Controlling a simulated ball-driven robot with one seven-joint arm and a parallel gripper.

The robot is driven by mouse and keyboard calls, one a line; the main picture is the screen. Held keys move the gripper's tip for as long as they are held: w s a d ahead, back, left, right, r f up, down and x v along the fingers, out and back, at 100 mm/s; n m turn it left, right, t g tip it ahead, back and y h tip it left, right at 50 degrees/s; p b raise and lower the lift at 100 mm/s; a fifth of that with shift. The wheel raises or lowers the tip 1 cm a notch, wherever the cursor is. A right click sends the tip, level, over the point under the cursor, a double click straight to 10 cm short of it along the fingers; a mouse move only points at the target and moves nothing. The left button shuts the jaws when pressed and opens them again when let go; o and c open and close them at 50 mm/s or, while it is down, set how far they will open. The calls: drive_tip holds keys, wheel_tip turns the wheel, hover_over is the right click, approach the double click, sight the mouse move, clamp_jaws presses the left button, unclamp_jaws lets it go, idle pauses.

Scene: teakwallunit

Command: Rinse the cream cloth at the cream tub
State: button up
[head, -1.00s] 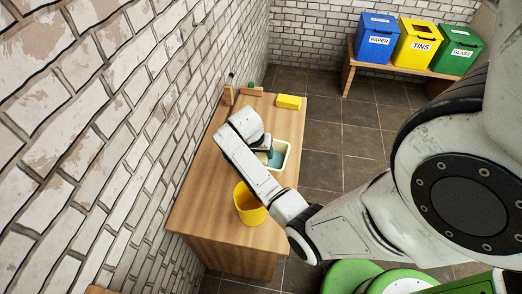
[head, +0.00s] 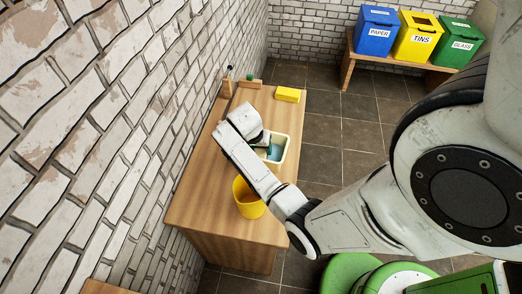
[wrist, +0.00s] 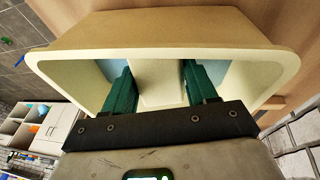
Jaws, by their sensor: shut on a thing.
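The cream tub (head: 284,160) stands on the wooden bench, with blue water (head: 274,153) inside. In the wrist view the tub (wrist: 180,28) fills the middle, its open mouth facing the camera and blue showing at both sides. My gripper (wrist: 160,82) reaches into the tub mouth with its two green fingers apart. It is shut on the cream cloth (wrist: 158,78), a pale flat shape between the fingers. Its lower end is hard to tell from the tub. In the head view my gripper (head: 264,142) is over the tub and hides the cloth.
A yellow bucket (head: 248,207) stands on the bench (head: 205,190) close to the tub's near side. A yellow block (head: 288,95) and a small wooden holder (head: 227,88) are at the far end. The brick wall borders the left. Paper, tins and glass bins (head: 418,38) stand beyond.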

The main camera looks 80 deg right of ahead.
drive_tip(key=shift+a+p, duration=0.35)
drive_tip(key=shift+a, duration=0.25)
drive_tip(key=shift+d, duration=1.45)
drive_tip(key=shift+a+p, duration=0.75)
drive_tip(key=shift+a, duration=0.7)
drive_tip(key=shift+d+b, duration=0.4)
drive_tip(key=shift+d, duration=1.1)
wheel_tip(320, 180, up, 5)
drive_tip(key=p, duration=0.5)
drive_tip(key=shift+r, duration=0.2)
drive_tip(key=shift+r+p, duration=0.75)
drive_tip(key=shift+r, duration=1.65)
drive_tip(key=shift+a, duration=0.1)
